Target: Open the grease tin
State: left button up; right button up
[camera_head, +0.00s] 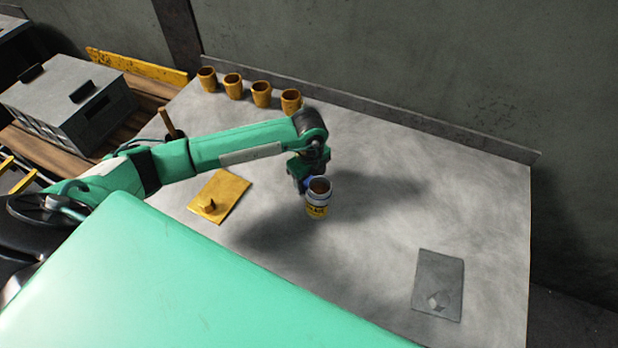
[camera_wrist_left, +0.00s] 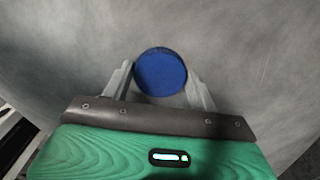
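The grease tin (camera_head: 317,211) has a yellow label and a pale rim. It appears upright on the grey table, and brown shows inside its open top. My left gripper (camera_head: 308,182) is at the tin's upper left edge in the head view, with a small patch of the blue lid (camera_head: 310,181) showing beside it. In the left wrist view the round blue lid (camera_wrist_left: 160,72) sits between the two fingers of my left gripper (camera_wrist_left: 160,85), which touch its sides. The tin is hidden there. My right gripper is not in view.
Several yellow cups (camera_head: 262,93) stand in a row along the table's back edge. A yellow plate (camera_head: 222,196) with a small knob lies at left, and a dark grey plate (camera_head: 439,284) at right. A grey box (camera_head: 70,100) stands at far left. The table (camera_head: 460,190) is clear right of the tin.

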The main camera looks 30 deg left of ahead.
pick_arm(q)
jog(key=shift+o, duration=1.4)
